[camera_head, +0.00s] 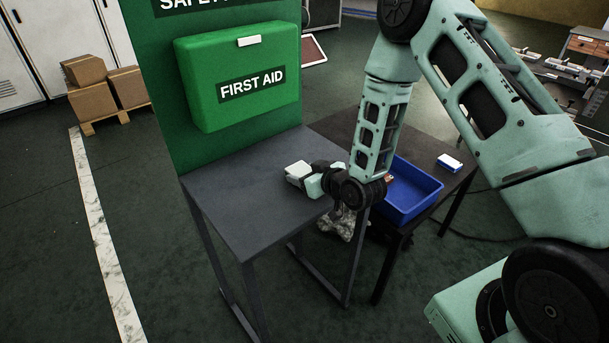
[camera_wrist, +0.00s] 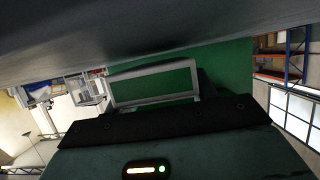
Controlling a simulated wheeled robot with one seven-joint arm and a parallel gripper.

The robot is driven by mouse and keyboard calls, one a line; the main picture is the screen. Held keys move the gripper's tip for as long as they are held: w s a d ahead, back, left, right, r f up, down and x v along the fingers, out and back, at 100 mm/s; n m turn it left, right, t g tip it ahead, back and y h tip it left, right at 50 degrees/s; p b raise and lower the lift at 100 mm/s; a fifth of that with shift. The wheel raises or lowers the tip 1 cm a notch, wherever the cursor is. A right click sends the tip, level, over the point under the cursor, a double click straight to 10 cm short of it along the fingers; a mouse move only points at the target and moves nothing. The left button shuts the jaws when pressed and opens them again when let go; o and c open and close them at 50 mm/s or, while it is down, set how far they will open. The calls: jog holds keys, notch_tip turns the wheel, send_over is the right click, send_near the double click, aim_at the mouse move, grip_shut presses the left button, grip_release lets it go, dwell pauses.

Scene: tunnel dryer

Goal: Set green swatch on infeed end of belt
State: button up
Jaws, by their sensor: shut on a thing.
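My gripper (camera_head: 298,171) is low over the grey table (camera_head: 235,200), near its right side in the head view. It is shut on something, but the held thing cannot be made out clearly. A pale block-like shape shows at its tip. In the wrist view, a pale rectangular frame (camera_wrist: 150,99) with green inside stands beyond the dark gripper body. I cannot tell whether that green is the swatch or the green board behind. I cannot make out a belt or its infeed end in either view.
A green board with a first aid box (camera_head: 240,75) stands behind the grey table. To the right, a dark table (camera_head: 345,128) bears a blue bin (camera_head: 432,192) with a small reddish item inside and a small blue-and-white box (camera_head: 450,162). The grey table's front left is clear.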

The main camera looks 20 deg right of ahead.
jog(key=shift+f, duration=0.45)
jog(key=shift+f, duration=0.1)
jog(key=shift+f, duration=0.15)
jog(key=o, duration=1)
jog(key=shift+r, duration=0.2)
